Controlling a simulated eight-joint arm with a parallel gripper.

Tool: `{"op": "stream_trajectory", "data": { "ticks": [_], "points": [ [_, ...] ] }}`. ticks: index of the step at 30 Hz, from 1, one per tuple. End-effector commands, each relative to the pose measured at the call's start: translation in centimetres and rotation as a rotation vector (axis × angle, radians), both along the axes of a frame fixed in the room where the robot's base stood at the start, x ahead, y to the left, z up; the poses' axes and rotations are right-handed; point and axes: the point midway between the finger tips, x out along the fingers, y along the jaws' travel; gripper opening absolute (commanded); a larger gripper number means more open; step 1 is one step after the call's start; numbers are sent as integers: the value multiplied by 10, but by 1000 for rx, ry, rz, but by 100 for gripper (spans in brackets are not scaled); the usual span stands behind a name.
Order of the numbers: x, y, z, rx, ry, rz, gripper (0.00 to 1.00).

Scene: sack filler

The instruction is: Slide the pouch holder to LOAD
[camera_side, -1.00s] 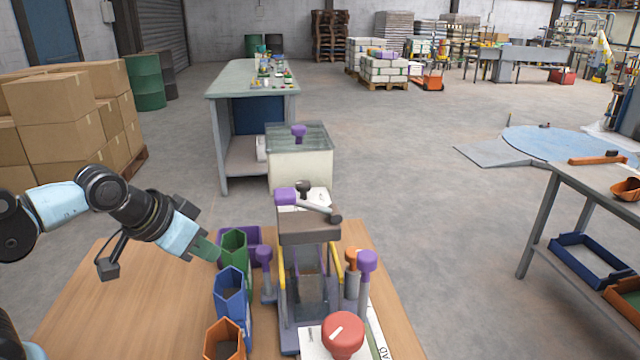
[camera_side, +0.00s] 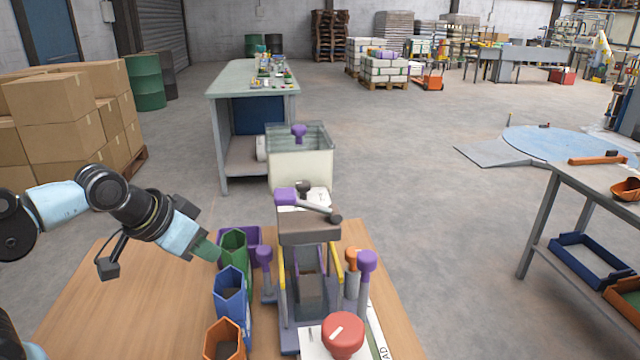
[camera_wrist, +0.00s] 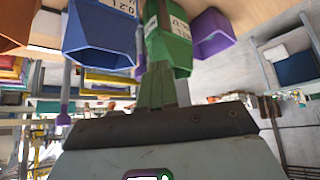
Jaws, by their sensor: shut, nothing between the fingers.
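The sack filler (camera_side: 310,230) stands on the wooden table, a grey frame with yellow rails. A grey block (camera_side: 309,290) sits low between the rails; I cannot tell whether it is the pouch holder. Purple knobs stand at the filler's left (camera_side: 264,256) and right (camera_side: 367,262). A card beside the filler bears the partly hidden letters "AD" (camera_side: 382,352). My gripper (camera_side: 208,249) is shut and empty, left of the filler, its green fingers pointing at the green bin (camera_side: 234,245). In the wrist view the fingers (camera_wrist: 158,85) overlap the green bin (camera_wrist: 168,40); contact is unclear.
A red knob (camera_side: 343,335) is at the front. A lever (camera_side: 310,205) tops the filler. The table's left part is clear.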

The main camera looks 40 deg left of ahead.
Motion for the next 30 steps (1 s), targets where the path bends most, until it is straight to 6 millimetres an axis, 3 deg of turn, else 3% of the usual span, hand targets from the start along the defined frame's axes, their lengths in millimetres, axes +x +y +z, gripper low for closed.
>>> {"op": "stream_trajectory", "data": {
  "ticks": [10, 16, 21, 30],
  "points": [
    [0, 0, 0, 0, 0, 0, 0],
    [6, -1, 10, -5, 17, 3, 31],
    [31, -5, 50, -22, 95, 19, 57],
    [84, -26, 125, -48, 288, 41, 57]
  ]
}}
